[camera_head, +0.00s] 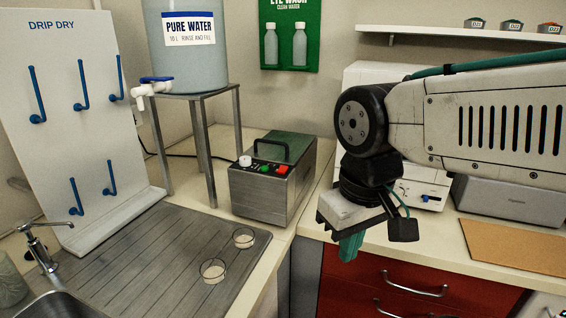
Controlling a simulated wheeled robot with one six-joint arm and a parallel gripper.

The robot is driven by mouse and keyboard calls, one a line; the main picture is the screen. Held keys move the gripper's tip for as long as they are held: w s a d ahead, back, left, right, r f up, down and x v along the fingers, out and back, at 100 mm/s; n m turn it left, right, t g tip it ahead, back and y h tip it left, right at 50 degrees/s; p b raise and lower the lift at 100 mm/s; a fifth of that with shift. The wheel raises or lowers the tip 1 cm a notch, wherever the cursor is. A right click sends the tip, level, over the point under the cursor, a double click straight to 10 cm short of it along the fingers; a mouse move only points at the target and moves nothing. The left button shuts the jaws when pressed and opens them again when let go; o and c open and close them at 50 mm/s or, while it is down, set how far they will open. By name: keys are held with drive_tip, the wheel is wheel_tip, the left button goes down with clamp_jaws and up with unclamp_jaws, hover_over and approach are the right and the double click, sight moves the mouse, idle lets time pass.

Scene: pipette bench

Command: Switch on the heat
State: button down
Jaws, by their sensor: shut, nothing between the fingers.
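A metal box-shaped heater unit (260,190) with a green lid and a black carry handle stands on the counter near the back corner. Its sloped front panel holds a white knob (245,161), a green button (264,168) and a red button (282,169). Labels and any lit state are too small to read. My gripper (349,246), with teal fingers, points down to the right of the unit, apart from it. It is shut and empty, above the counter's front edge.
A metal stand (198,97) with a pure water tank (188,60) is behind left. A ribbed drainboard (130,255) with two glass dishes lies left, below a drip rack (75,130). A white device (425,190) and a brown mat (510,247) are on the right counter.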

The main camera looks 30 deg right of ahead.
drive_tip(key=w+d+r+m, duration=0.1)
drive_tip(key=w+r+m, duration=0.3)
drive_tip(key=w, duration=0.8)
drive_tip(key=w+d+r+m, duration=0.1)
drive_tip(key=w+r, duration=0.5)
drive_tip(key=w, duration=0.6)
wheel_tip(320, 180, up, 5)
drive_tip(key=m+h, duration=0.1)
drive_tip(key=m, duration=0.4)
hover_over(284, 167)
drive_tip(key=s+a, duration=0.1)
drive_tip(key=shift+s+a+r, duration=0.1)
drive_tip(key=shift+a+r, duration=0.05)
drive_tip(key=shift+a, duration=0.05)
drive_tip(key=f, duration=0.4)
drive_tip(key=d+f, duration=0.1)
drive_tip(key=f, duration=0.4)
drive_tip(key=w+f, duration=0.1)
drive_tip(key=f, duration=0.4)
drive_tip(key=shift+w+d, duration=0.1)
drive_tip(key=shift+d, duration=0.05)
drive_tip(key=shift+d+f, duration=0.1)
drive_tip(key=shift+f, duration=0.15)
